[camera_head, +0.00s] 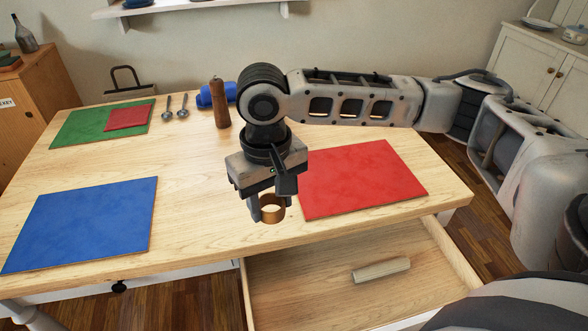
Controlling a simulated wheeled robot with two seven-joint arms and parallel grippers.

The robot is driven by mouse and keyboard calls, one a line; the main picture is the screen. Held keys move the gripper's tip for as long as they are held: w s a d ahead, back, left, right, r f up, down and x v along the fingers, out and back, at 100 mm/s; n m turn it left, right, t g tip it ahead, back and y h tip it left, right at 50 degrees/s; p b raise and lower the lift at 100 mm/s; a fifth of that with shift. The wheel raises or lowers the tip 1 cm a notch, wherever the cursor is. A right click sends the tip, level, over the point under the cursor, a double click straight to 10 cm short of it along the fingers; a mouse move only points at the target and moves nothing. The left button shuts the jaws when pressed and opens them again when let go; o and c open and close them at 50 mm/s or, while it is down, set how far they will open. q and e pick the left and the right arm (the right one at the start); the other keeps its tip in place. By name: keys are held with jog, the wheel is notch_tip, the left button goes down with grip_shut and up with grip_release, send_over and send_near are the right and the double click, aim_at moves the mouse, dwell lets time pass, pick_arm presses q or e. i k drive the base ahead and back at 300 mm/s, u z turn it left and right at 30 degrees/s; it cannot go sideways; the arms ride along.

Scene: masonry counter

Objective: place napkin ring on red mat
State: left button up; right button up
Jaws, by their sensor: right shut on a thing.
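The napkin ring (271,209) is a small copper-brown band. My right gripper (268,205) points down and is shut on the ring, near the front edge of the table. The ring is left of the red mat (365,178), apart from it in the picture; its exact height above the wood is hard to tell. The red mat lies flat at the right of the table, its upper left part hidden by my right arm and gripper. My left gripper is not in view.
The table (200,180) also holds a blue mat (85,222), a green mat (75,127) with a small red piece (128,118), two spoons (183,108), a brown mill (220,105) and a blue item (205,98). An open drawer (300,285) below holds a pale roller (381,270).

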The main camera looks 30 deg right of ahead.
aim_at(339, 192)
jog(key=u, duration=1.75)
jog(key=k, duration=0.95)
jog(key=z, duration=2.05)
jog(key=i, duration=0.5)
jog(key=u, duration=0.05)
